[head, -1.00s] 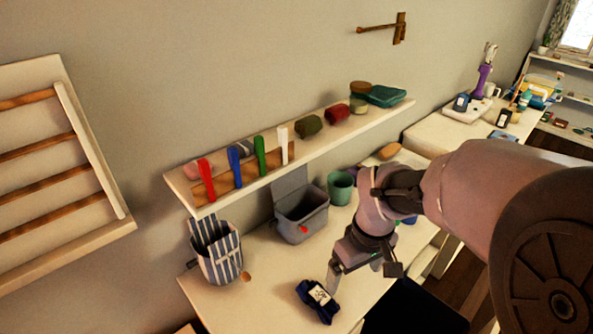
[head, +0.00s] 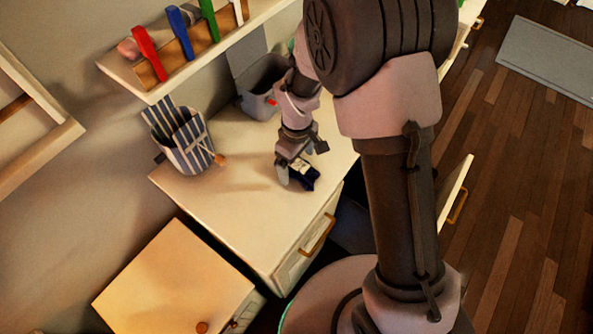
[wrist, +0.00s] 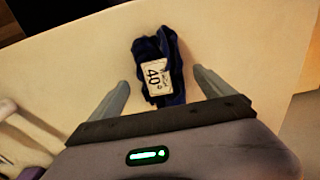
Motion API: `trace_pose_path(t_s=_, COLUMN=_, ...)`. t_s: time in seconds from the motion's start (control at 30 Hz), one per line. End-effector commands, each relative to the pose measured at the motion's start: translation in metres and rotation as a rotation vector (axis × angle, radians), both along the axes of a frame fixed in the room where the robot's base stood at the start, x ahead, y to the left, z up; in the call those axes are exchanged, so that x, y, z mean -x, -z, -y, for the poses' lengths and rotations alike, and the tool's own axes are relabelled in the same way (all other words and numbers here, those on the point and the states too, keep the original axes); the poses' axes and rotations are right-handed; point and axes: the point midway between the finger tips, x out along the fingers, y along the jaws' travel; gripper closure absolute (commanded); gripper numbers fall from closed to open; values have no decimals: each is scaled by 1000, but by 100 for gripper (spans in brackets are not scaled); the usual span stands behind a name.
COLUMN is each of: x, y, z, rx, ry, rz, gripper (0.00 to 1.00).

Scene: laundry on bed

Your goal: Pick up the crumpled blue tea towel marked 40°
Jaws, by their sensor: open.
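The crumpled dark blue tea towel (head: 304,180) lies on the pale counter top near its front edge. In the wrist view the towel (wrist: 171,52) shows a white label marked 40. My gripper (head: 293,179) is low over the counter at the towel in the head view and partly covers it. In the wrist view my gripper (wrist: 160,88) is open, with one finger on each side of the towel's near end. The fingers are apart from the cloth, and most of the towel lies beyond their tips.
A striped fabric bag (head: 186,143) stands left on the counter (head: 220,205). A grey bin (head: 259,91) stands behind my gripper. A shelf (head: 165,80) with red, blue and green upright items overhangs the back. A lower wooden cabinet (head: 170,280) is front left.

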Motion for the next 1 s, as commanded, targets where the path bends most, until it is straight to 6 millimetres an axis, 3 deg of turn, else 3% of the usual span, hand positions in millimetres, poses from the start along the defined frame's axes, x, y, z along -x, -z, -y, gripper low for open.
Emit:
trace_pose_path(t_s=0.07, x=1, y=16, z=0, rx=1, ry=2, rz=-2, gripper=8)
trace_pose_path(t_s=0.27, x=0, y=14, z=0, rx=0, ry=1, rz=0, gripper=10)
trace_pose_path(t_s=0.6, x=0, y=13, z=0, rx=0, ry=1, rz=0, gripper=76)
trace_pose_path(t_s=0.87, x=0, y=11, z=0, rx=0, ry=1, rz=0, gripper=77)
trace_pose_path(t_s=1.0, x=0, y=-2, z=0, rx=0, ry=0, rz=1, gripper=77)
